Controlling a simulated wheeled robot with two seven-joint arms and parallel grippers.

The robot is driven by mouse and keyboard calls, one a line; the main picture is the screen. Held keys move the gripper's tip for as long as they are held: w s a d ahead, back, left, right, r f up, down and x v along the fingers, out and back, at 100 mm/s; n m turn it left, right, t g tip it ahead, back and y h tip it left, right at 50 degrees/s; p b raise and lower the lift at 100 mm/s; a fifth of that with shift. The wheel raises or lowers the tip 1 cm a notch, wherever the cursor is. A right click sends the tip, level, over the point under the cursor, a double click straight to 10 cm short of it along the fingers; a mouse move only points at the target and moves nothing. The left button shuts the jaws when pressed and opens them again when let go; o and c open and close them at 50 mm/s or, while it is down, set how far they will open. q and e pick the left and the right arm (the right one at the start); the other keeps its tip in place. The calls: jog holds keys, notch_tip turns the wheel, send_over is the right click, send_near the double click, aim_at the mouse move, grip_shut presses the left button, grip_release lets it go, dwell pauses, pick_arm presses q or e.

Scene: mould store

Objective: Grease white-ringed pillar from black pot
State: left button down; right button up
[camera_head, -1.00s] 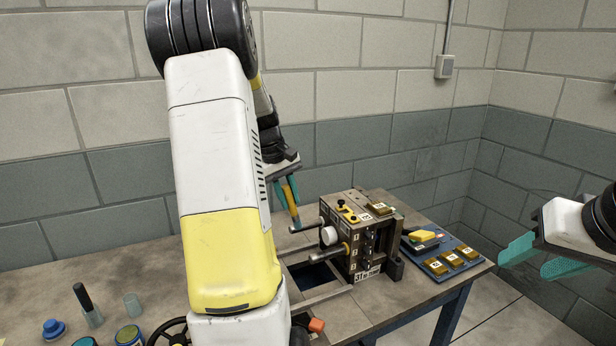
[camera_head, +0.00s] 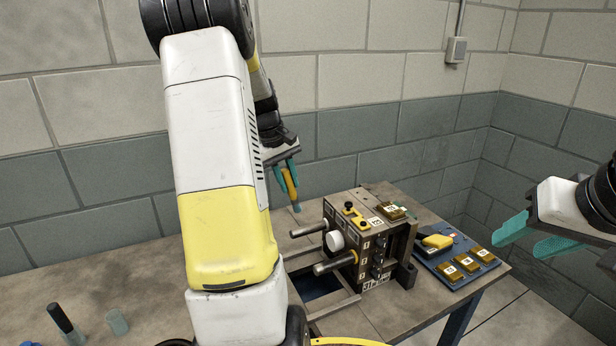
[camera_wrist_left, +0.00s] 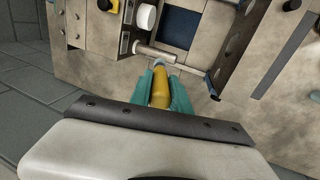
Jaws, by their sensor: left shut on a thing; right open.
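My left gripper (camera_head: 287,180) is shut on a brush with a yellow handle (camera_head: 292,186). The brush points down, its pale tip above and behind the mould block's (camera_head: 345,210) left side. The block has two metal pillars sticking out to the left, an upper one (camera_head: 308,229) and a lower one (camera_head: 333,264). In the left wrist view the brush (camera_wrist_left: 160,90) has its tip close to a pillar (camera_wrist_left: 155,53) with a pale end; I cannot tell whether they touch. My right gripper (camera_head: 528,238) is open and empty at the right. No black pot shows.
A white knob (camera_head: 335,241) sticks out between the pillars. A black-topped cylinder (camera_head: 60,318) and a clear cup (camera_head: 117,322) stand at front left. The table's left middle is clear.

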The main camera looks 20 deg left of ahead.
pick_arm(q)
jog(key=w+d+f, duration=0.5)
jog(key=w+d, duration=0.1)
jog(key=s+a+r, duration=0.1)
jog(key=s+a, duration=0.1)
jog(key=s+a+r, duration=0.2)
jog(key=s+a, duration=0.1)
jog(key=shift+s+a, duration=0.3)
jog(key=shift+s+a+r, duration=0.3)
jog(key=shift+s+a, duration=0.2)
jog(key=shift+s, duration=0.05)
